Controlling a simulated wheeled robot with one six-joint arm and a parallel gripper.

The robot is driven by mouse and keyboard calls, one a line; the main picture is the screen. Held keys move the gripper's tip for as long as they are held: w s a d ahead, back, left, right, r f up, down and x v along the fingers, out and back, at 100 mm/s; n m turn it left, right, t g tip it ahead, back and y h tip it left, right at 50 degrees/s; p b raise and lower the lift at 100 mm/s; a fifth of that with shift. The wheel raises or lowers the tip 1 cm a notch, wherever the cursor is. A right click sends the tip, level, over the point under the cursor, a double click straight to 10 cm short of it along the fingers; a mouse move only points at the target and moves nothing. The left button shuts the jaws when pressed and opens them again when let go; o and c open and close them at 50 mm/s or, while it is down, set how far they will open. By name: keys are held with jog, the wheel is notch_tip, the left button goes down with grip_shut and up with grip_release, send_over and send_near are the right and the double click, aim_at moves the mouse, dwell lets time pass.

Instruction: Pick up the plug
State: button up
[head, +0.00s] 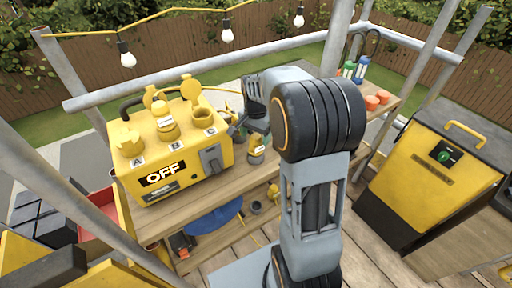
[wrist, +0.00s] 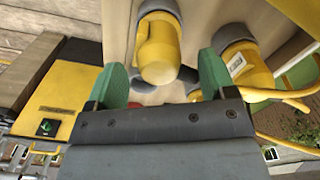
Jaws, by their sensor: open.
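In the wrist view, a yellow plug (wrist: 158,55) with a grey end shows between the green fingertips of my open gripper (wrist: 164,68). I cannot tell whether the fingers touch it. A second yellow piece (wrist: 238,66) with a white label and a grey end is just right of the right finger. In the head view, a small yellow and grey piece (head: 257,152) stands on the wooden bench just below my wrist. My arm hides much of the area around my gripper there.
A yellow power box (head: 188,158) marked OFF, with sockets A, B and C and a grey lever (head: 211,159), stands left on the bench (head: 232,178). A yellow and black machine (head: 432,175) is at right. Orange cups (head: 372,102) and bottles sit at the back. Metal poles surround the bench.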

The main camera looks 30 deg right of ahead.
jog(key=shift+f, duration=2.05)
jog(key=c, duration=1.1)
jog(key=shift+r, duration=0.1)
